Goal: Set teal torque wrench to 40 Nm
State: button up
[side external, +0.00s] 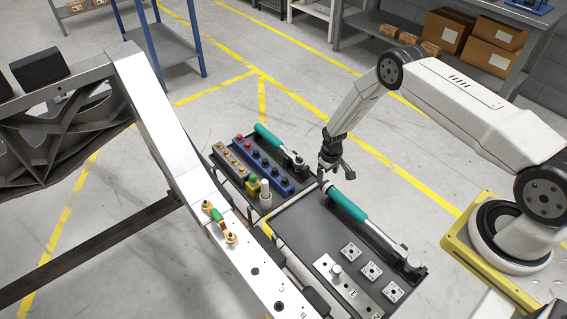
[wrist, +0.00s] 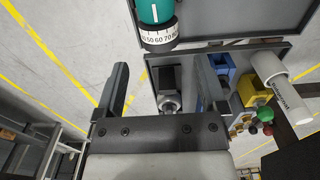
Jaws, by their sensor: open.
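One torque wrench with a teal handle (side external: 347,205) lies along the near tray in the side view. Its handle end and white numbered scale ring show at the top of the wrist view (wrist: 158,36); 50, 60 and 70 are partly readable, but the exact setting is not clear. A second teal-handled wrench (side external: 268,137) lies in the far tray. My gripper (side external: 328,182) is open and empty, just beyond the near wrench's handle end. In the wrist view its two fingers (wrist: 163,70) stand wide apart, with the scale ring ahead of them and not between them.
The near tray (side external: 300,232) also holds square plates and a metal strip. The far tray (side external: 292,200) holds a blue block with knobs (side external: 268,172), a yellow item (side external: 253,184) and a white cylinder (side external: 266,198). The metal chassis (side external: 160,125) stands close on the left.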

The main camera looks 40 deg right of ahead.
aim_at(324, 184)
jog(key=shift+f, duration=3.55)
jog(key=c, duration=0.9)
jog(key=shift+o, duration=0.2)
jog(key=shift+h, duration=2.9)
